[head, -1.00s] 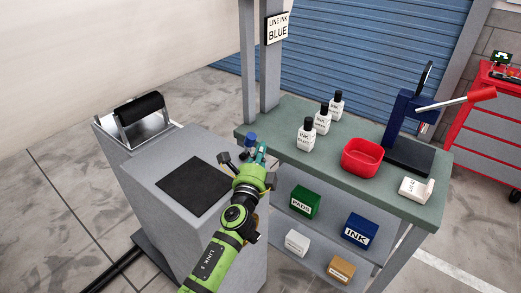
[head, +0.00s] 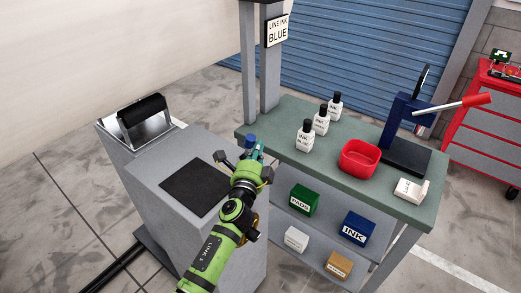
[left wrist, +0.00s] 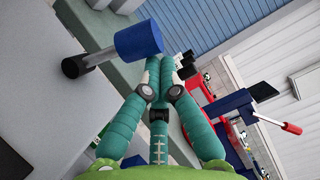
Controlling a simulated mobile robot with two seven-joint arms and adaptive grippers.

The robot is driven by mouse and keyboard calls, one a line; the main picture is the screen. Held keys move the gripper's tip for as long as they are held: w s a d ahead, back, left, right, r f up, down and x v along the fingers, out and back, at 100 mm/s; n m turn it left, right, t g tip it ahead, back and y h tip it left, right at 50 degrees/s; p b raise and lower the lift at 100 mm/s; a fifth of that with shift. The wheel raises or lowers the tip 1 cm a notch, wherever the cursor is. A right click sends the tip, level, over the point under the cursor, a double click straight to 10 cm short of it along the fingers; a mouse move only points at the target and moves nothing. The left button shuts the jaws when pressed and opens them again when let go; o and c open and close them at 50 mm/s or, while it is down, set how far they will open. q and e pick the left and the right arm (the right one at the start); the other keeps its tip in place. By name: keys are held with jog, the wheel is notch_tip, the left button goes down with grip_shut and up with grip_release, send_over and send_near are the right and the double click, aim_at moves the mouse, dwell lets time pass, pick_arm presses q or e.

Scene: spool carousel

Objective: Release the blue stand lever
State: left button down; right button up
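A lever with a blue cylindrical knob (left wrist: 138,40) shows in the left wrist view, its grey rod running to a black pivot (left wrist: 76,66) at the grey cabinet. In the head view the blue knob (head: 250,140) is just left of my left gripper (head: 260,150). My left gripper's teal fingers (left wrist: 168,68) are drawn together at the tips, with nothing seen between them. The tips are close beside the knob; I cannot tell whether they touch. My right gripper is not in view.
The grey cabinet (head: 150,180) has a black pad (head: 195,188) and a roller (head: 141,108). The green bench (head: 290,115) holds ink bottles (head: 321,120), a red bin (head: 360,156) and a blue press (head: 400,125) with a red-tipped handle. A "LINE INK BLUE" sign (head: 277,30) hangs above.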

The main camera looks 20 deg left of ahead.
pick_arm(q)
jog(key=a+r+n+p, duration=0.1)
jog(key=p, duration=0.1)
jog(key=shift+w+r+g+p, duration=0.15)
jog(key=shift+g+p, duration=0.15)
jog(key=shift+w+a+r+n+p, duration=0.15)
jog(key=shift+a+n+p, duration=0.3)
jog(key=shift+n+p, duration=0.2)
jog(key=shift+w+a+r, duration=0.1)
jog(key=shift+w+a, duration=0.15)
jog(key=shift+a, duration=0.35)
jog(key=shift+w+a+r, duration=0.1)
jog(key=shift+w+a, duration=0.1)
jog(key=shift+a, duration=0.4)
